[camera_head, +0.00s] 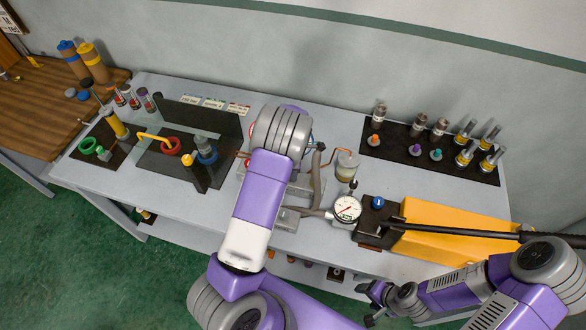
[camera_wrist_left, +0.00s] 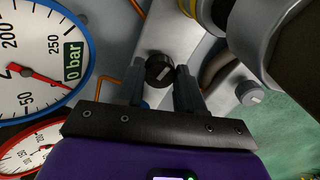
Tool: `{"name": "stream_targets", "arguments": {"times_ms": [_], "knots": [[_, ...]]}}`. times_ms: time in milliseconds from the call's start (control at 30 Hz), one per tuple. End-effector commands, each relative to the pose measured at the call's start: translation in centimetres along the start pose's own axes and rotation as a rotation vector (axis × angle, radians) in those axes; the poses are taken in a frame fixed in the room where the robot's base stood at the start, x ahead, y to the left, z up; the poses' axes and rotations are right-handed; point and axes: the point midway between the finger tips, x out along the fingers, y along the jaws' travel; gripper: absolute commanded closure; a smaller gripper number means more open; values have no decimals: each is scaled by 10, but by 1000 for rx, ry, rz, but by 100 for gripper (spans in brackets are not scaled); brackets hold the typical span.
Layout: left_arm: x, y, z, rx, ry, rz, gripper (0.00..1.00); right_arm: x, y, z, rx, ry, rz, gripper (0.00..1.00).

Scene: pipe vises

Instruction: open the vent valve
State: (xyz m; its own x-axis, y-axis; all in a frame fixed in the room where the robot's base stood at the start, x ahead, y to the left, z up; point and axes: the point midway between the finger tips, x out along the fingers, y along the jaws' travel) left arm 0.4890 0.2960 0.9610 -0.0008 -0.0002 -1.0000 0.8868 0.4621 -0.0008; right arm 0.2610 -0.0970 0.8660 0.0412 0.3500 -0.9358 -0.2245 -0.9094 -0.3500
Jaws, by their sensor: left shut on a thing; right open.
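A round black knob (camera_wrist_left: 160,70) with a pale mark shows in the left wrist view, set on a grey metal block. It looks like the valve's knob, though no label is readable. My left gripper (camera_wrist_left: 160,84) has its two dark fingers on either side of the knob and is shut on it. In the head view my own left arm hides this gripper and the knob. A second, grey knob (camera_wrist_left: 250,93) sits to the right, clear of the fingers. My right gripper (camera_head: 375,301) is open and empty, low in the head view at the table's front edge.
A large gauge (camera_wrist_left: 35,60) reading "0 bar" and a smaller red-rimmed gauge (camera_wrist_left: 30,148) are close on the left. A yellow pump (camera_head: 455,228) with a long black handle stands at right. A black mat (camera_head: 400,158) with several fittings lies behind it.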

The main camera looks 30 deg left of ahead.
Motion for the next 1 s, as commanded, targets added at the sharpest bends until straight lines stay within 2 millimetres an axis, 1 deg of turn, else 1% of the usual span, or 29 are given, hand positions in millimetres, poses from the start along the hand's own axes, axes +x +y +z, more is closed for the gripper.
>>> {"name": "stream_targets", "arguments": {"times_ms": [300, 767, 800, 933, 1000], "knots": [[-1, 1, 0, -90, -1, 3, 93, -4, -1, 0, 0, 0, 0, 37], [-1, 1, 1, -101, -1, 3, 93, -4, -2, 0, 0, 0, 0, 37], [-1, 1, 1, -100, -1, 3, 58, -4, -2, 0, 0, 0, 0, 37], [-1, 1, 0, -100, -1, 2, 38, -4, -2, 0, 0, 0, 0, 37], [-1, 1, 0, -100, -1, 2, 37, -4, -1, 0, 0, 0, 0, 37]]}}
